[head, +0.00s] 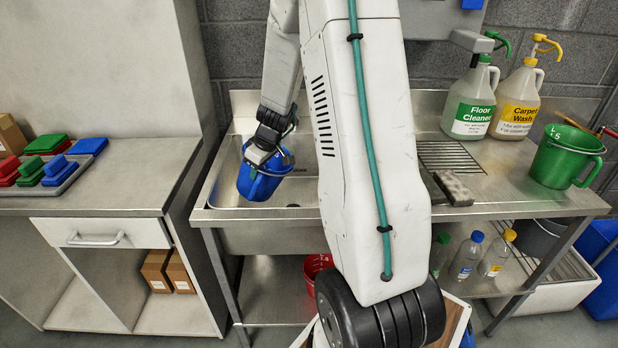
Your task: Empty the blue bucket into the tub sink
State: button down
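The blue bucket (258,186) hangs over the left part of the tub sink (232,213), tilted. My gripper (259,160) comes down from above and appears shut on the bucket's near upper part, at its handle or rim; the fingers' exact contact is too small to make out. The inside of the bucket cannot be seen, so I cannot tell whether it holds anything. My arm hides the middle and right part of the sink basin.
A green bucket (567,156) stands at the counter's right end. Floor Cleaner (470,104) and Carpet Wash (517,104) jugs stand behind. A grey brush-like block (453,188) lies near the front edge. Green, red and blue pads (45,144) lie on the left bench.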

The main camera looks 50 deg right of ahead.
aim_at(244, 180)
jog(key=shift+w+a+f+g+h+b, duration=0.35)
jog(key=shift+w+a+f+g+h, duration=0.1)
jog(key=shift+w+f+g, duration=0.3)
jog(key=shift+w+a+f+g+h+b, duration=0.3)
jog(key=shift+w+a+f+g+h, duration=0.15)
jog(key=shift+w+f+g, duration=0.25)
jog(key=shift+w+a+f+g+h, duration=0.25)
jog(key=shift+w+f+g+h, duration=0.15)
jog(key=shift+f+g, duration=0.25)
